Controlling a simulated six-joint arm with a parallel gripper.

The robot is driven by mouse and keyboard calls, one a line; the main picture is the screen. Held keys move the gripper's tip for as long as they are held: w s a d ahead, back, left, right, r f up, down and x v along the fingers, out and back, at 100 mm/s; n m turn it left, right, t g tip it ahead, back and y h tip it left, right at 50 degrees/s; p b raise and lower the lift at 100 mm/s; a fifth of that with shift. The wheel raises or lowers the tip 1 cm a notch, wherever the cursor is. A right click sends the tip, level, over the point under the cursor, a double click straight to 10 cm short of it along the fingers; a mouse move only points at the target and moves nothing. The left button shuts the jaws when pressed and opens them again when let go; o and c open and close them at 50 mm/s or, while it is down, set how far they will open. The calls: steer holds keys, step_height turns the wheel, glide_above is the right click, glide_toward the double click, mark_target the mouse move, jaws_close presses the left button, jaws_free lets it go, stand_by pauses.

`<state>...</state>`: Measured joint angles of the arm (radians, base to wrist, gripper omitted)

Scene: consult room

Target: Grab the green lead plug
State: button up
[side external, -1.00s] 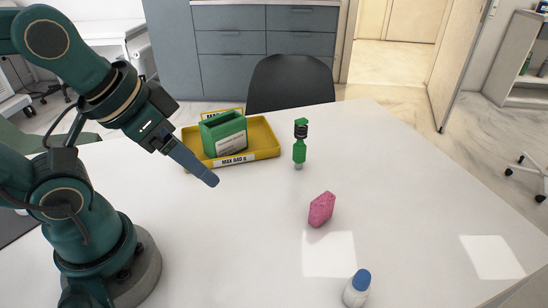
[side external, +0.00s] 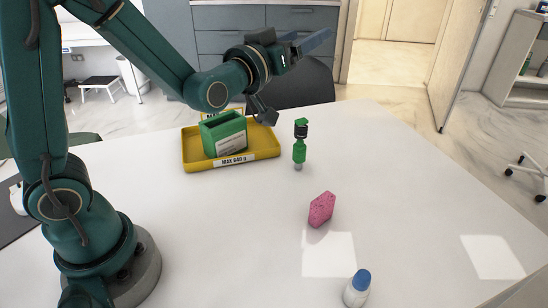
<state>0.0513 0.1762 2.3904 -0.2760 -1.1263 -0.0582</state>
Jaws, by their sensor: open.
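The green lead plug (side external: 299,150) stands upright on the white table, right of the yellow tray. It has a green body, a black band near the top and a green cap. My gripper (side external: 322,41) is raised well above and behind the plug in the picture, its blue-grey fingers pointing up and to the right. It is open, and nothing shows between the fingers. It does not touch the plug.
A yellow tray (side external: 196,167) with a label holds a green open-topped box (side external: 222,137). A pink block (side external: 321,209) and a white bottle with a blue cap (side external: 357,291) stand nearer. A dark chair (side external: 300,88) is behind the table (side external: 430,190), whose right side is clear.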

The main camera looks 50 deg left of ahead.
steer(key=y, duration=0.2)
glide_above(297, 131)
step_height(297, 131, down, 7)
steer(key=shift+m+g+h, duration=0.3)
steer(key=shift+m+g, duration=0.4)
steer(key=f, duration=1.2)
steer(key=shift+s+d+f, duration=0.1)
steer(key=shift+s+f, duration=0.1)
steer(key=shift+x, duration=2.5)
jaws_close()
